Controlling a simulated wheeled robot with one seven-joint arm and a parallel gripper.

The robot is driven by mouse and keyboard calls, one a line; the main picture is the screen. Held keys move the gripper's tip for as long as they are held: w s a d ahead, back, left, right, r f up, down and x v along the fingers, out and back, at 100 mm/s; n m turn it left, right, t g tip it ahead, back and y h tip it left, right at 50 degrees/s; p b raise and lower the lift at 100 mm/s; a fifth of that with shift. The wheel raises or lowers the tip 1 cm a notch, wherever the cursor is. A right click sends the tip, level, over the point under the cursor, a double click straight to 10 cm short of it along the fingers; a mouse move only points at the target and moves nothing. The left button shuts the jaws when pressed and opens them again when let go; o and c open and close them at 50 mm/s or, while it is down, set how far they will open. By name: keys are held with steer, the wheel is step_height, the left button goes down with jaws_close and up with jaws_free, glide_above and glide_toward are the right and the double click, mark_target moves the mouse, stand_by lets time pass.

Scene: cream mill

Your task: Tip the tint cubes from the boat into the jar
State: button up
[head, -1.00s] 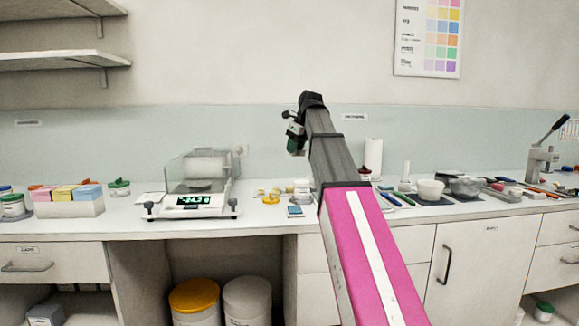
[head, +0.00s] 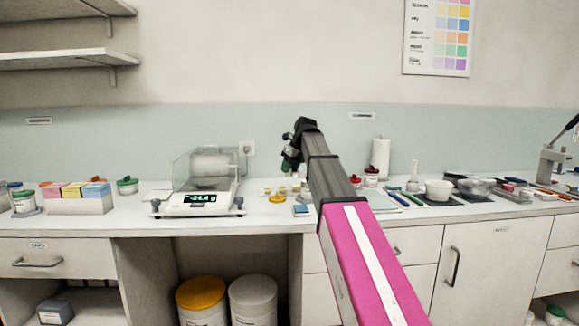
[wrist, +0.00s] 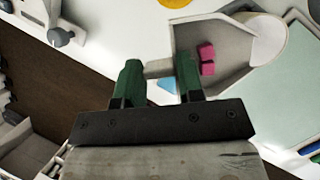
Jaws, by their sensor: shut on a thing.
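The boat (wrist: 221,88), a shallow pale angular tray, shows in the wrist view ahead and right of my gripper (wrist: 158,70). The green fingers are shut on its small grey tab. Pink tint cubes (wrist: 206,58) lie inside the boat near the fingers, touching or nearly touching each other. A white round-ended vessel (wrist: 268,45) is beside or under the boat's far right side; I cannot tell if it is the jar. In the head view my gripper (head: 292,152) is small and dark above the counter, and the boat cannot be made out.
A balance (head: 198,198) stands left of my gripper. A paper roll (head: 380,158), red-lidded jars (head: 371,176) and a white bowl (head: 437,189) stand to the right. A pale green mat (wrist: 285,95) lies right of the boat. The counter edge runs below my arm.

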steer(key=shift+w+d+f, duration=0.1)
steer(key=shift+f, duration=0.1)
steer(key=shift+w+d+r+m+g+y, duration=0.15)
steer(key=shift+w+d+r+g+y, duration=0.25)
steer(key=shift+y, duration=0.25)
steer(key=shift+w+d+r+m+g+y, duration=0.25)
steer(key=shift+r+g+y, duration=0.2)
steer(key=shift+y, duration=0.25)
steer(key=shift+w+d+r+m+g+y, duration=0.1)
steer(key=shift+w+d+r+g+y, duration=0.1)
steer(key=shift+d+r+g+y, duration=0.35)
steer(key=shift+w+d+r+m+g+y, duration=0.4)
steer(key=shift+w+d+g+y, duration=0.3)
steer(key=shift+y, duration=0.5)
steer(key=shift+w+d+r+g+y, duration=0.2)
steer(key=shift+w+d+y, duration=0.05)
steer(key=shift+d+y, duration=0.2)
steer(key=shift+w+d+r+g+y, duration=0.25)
steer(key=shift+d+y, duration=0.1)
steer(key=shift+y, duration=0.1)
